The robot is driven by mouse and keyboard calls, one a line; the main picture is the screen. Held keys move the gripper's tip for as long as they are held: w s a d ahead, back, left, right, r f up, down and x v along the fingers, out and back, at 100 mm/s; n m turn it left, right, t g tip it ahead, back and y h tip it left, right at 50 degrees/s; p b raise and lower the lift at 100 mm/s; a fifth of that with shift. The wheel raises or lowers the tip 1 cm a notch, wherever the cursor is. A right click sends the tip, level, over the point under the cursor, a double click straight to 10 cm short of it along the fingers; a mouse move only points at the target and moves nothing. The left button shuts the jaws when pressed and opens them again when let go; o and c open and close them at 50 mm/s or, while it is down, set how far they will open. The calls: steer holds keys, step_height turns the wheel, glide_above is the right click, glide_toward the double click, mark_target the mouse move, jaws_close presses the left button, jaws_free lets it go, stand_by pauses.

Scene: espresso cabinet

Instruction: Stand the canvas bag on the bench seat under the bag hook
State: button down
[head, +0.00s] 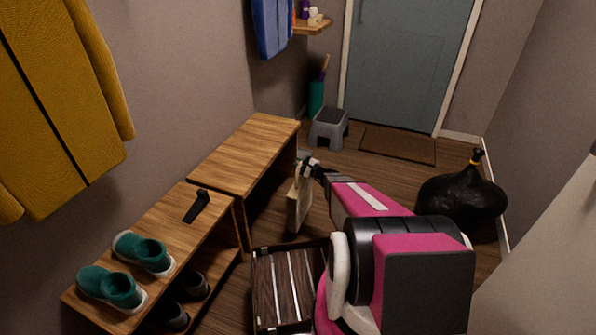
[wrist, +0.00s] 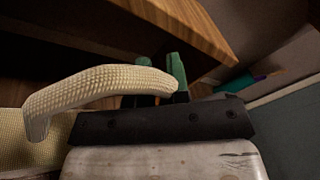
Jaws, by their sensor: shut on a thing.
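The cream canvas bag (head: 298,207) hangs upright from my gripper (head: 308,163), beside the right side of the far wooden bench (head: 240,152). Its body is below the seat top, partly hidden by my arm. In the wrist view, my gripper's green-tipped fingers (wrist: 162,82) are shut on the bag's woven handle (wrist: 95,88). Part of the bag body (wrist: 30,128) shows at the left there. The bench edge (wrist: 190,35) is above in that view. The far bench seat is bare. I cannot make out the bag hook.
A nearer bench (head: 165,240) holds teal shoes (head: 142,252) and a small black object (head: 197,206). A dark slatted crate (head: 280,285) stands on the floor. A grey step stool (head: 329,127) is beyond the far bench, and a black rubbish bag (head: 460,203) is at right.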

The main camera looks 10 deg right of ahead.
steer(key=shift+n+y, duration=0.3)
steer(key=s+r, duration=0.1)
steer(key=r, duration=0.2)
steer(key=s+r, duration=0.1)
steer(key=r, duration=0.3)
steer(key=s+r, duration=0.1)
steer(key=r, duration=0.2)
steer(key=shift+s+d+r, duration=0.1)
steer(key=shift+s+r, duration=0.2)
steer(key=shift+r, duration=0.1)
steer(key=s+a+r+n+g+y, duration=0.1)
steer(key=s+r, duration=0.4)
steer(key=r, duration=0.6)
steer(key=s+a+r+n+g+y, duration=0.1)
steer(key=s+r+g, duration=0.1)
steer(key=s+r, duration=0.65)
steer(key=w+a+r+m+t+h, duration=0.1)
steer(key=w+a+r, duration=0.6)
steer(key=w, duration=0.5)
steer(key=w+a+r+m+t+h, duration=0.1)
steer(key=w+a+r, duration=0.4)
steer(key=w+a, duration=0.55)
steer(key=w+a+r+m+t+h, duration=0.1)
steer(key=w+a+r, duration=0.5)
steer(key=w, duration=0.8)
steer(key=w+d+f, duration=0.7)
steer(key=d+f, duration=0.1)
steer(key=f, duration=0.2)
steer(key=shift+d+f, duration=0.3)
steer(key=shift+f, duration=0.2)
